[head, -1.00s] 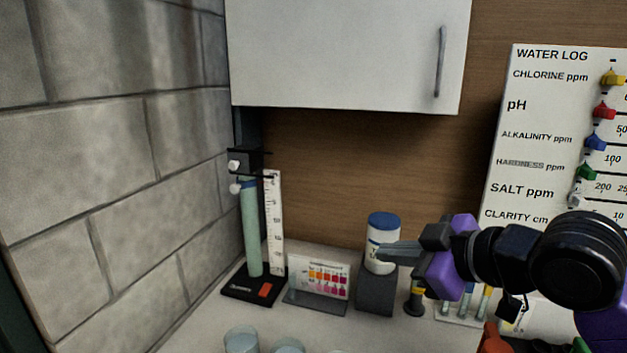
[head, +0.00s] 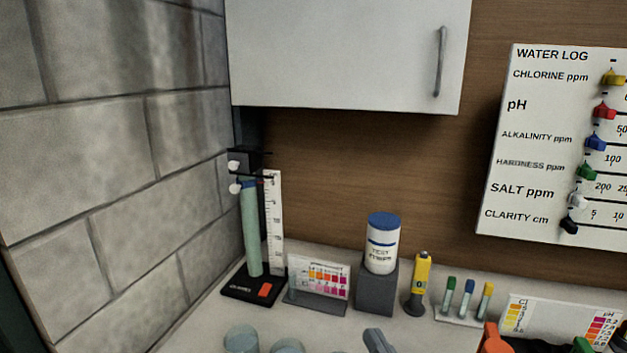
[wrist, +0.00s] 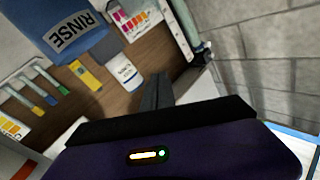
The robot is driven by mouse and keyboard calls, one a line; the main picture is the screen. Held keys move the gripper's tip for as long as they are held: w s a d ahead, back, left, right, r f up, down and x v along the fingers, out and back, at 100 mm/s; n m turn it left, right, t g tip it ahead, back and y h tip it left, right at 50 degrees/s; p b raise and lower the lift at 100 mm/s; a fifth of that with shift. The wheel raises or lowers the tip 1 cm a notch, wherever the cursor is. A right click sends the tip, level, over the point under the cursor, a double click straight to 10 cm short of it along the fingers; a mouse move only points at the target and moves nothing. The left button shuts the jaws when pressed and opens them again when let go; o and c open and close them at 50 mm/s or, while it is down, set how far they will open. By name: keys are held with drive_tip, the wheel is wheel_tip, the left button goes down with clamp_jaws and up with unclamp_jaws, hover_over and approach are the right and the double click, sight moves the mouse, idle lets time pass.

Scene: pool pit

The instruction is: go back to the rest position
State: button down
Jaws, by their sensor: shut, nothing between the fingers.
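My gripper (head: 378,341) shows only as grey fingertips at the bottom edge of the head view, in front of the grey block under the test strips bottle. In the wrist view its fingers (wrist: 157,90) are together and empty, apart from everything around them. The rest of my arm is out of the head view. The white test strips bottle (head: 382,244) with a blue lid stands upright on its grey block (head: 376,289). It also shows in the wrist view (wrist: 123,76).
A green tube stand (head: 251,228) and a colour chart (head: 319,281) stand left of the bottle. A yellow meter (head: 421,277) and capped vials (head: 467,297) stand right. A blue RINSE container (wrist: 62,30) fills the wrist view's upper left. A white cabinet (head: 345,50) hangs above.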

drive_tip(key=s+f+m+h, duration=0.1)
drive_tip(key=s+f, duration=0.1)
drive_tip(key=s+d+f+h, duration=0.1)
drive_tip(key=s+f, duration=0.2)
drive_tip(key=s+d+f+m+h, duration=0.1)
drive_tip(key=s+f, duration=0.1)
drive_tip(key=s, duration=0.1)
drive_tip(key=shift+f+m+g, duration=0.15)
drive_tip(key=shift+m+g, duration=0.15)
drive_tip(key=s+d+f+n+g, duration=0.1)
drive_tip(key=s+d, duration=0.1)
drive_tip(key=s, duration=0.7)
drive_tip(key=s+d+f+n+h, duration=0.1)
drive_tip(key=s+d+f, duration=0.1)
drive_tip(key=s, duration=0.6)
drive_tip(key=s+d+f+n+g+h, duration=0.1)
drive_tip(key=s+d, duration=0.3)
drive_tip(key=s, duration=0.5)
drive_tip(key=shift+s+d+f+g, duration=0.2)
drive_tip(key=shift+s+f+g, duration=0.15)
drive_tip(key=shift+f, duration=0.35)
